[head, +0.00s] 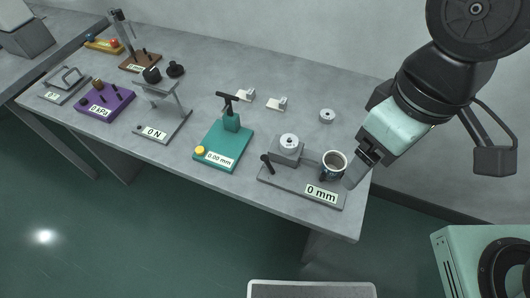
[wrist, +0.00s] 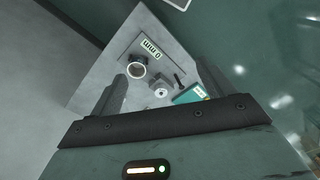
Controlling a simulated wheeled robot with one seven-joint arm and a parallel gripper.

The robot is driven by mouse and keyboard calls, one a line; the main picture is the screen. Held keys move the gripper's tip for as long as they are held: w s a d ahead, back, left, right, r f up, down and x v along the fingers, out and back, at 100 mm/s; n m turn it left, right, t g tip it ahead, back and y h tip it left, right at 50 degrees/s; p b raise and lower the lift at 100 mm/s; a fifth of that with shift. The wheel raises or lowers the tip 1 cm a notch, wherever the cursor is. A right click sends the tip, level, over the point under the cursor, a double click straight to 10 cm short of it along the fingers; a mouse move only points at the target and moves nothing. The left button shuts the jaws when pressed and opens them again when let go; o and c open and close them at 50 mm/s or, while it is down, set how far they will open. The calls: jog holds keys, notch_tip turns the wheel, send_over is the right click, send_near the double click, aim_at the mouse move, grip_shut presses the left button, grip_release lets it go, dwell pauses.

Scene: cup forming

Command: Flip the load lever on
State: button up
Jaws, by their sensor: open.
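A grey base plate (head: 300,188) labelled 0 mm stands at the right end of the bench. It carries a dark-filled cup (head: 334,165), a block with a round white top (head: 288,143) and a short black lever (head: 267,163) at its left end. The lever (wrist: 179,80) also shows in the wrist view, tilted, beside the round part. No lever bears a readable "load" label. My gripper (head: 359,170) is open and empty, above the right end of the bench by the cup. In the wrist view the cup (wrist: 137,70) lies between the open fingers, farther off.
A teal stand (head: 222,146) labelled 0.00 mm, a 0 N press (head: 163,122), a purple 0 kPa unit (head: 103,100) and other fixtures stand to the left.

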jog(key=c, duration=0.5)
jog(key=shift+w+a+f, duration=0.1)
jog(key=shift+w+f, duration=0.15)
jog(key=shift+w, duration=0.05)
jog(key=c, duration=0.5)
jog(key=w, duration=0.1)
jog(key=a+f+n, duration=0.1)
jog(key=w+f+n, duration=0.1)
jog(key=shift+w+a, duration=0.25)
jog(key=shift+w, duration=0.1)
grip_shut()
jog(key=w+a+f+n+y, duration=0.2)
jog(key=w+a+f+n, duration=0.1)
jog(key=a, duration=0.4)
jog(key=w+a+f+n+y, duration=0.3)
jog(key=w+a+f+n, duration=0.1)
jog(key=a+n, duration=0.3)
jog(key=shift+w+f+n+y+b, duration=0.3)
jog(key=shift+w+n+b, duration=0.15)
jog(key=shift+w+n, duration=0.15)
